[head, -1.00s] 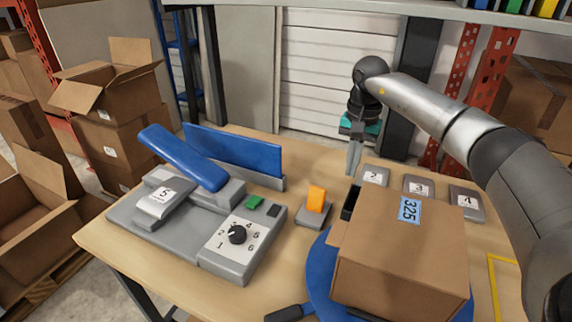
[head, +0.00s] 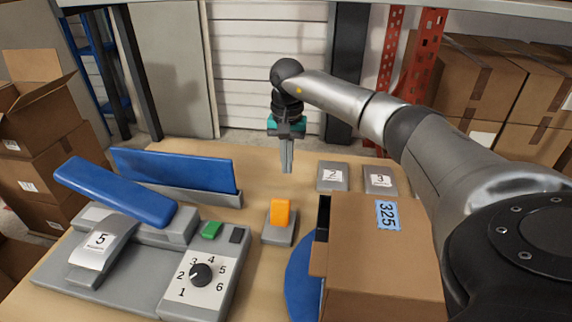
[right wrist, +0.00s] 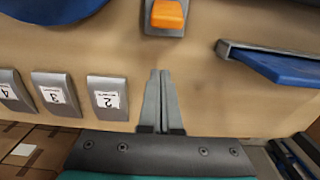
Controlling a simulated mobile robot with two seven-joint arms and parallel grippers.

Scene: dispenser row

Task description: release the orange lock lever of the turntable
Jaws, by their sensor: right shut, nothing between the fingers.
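The orange lock lever (head: 280,212) stands up on a small grey base (head: 278,234) on the table, just left of the turntable. It also shows in the right wrist view at the top (right wrist: 167,14). The blue turntable (head: 299,283) is mostly hidden under a cardboard box (head: 385,255) labelled 325. My right gripper (head: 287,170) points down with its fingers shut and empty, above the table behind the lever and apart from it. Its closed fingers show in the right wrist view (right wrist: 158,75). My left gripper is not in view.
A grey dispenser with a dial (head: 202,274), a green button (head: 211,230) and a blue arm (head: 115,190) stands at left. A blue upright panel (head: 175,170) is behind it. Grey plates numbered 2 (head: 332,175) and 3 (head: 380,180) lie at the back right.

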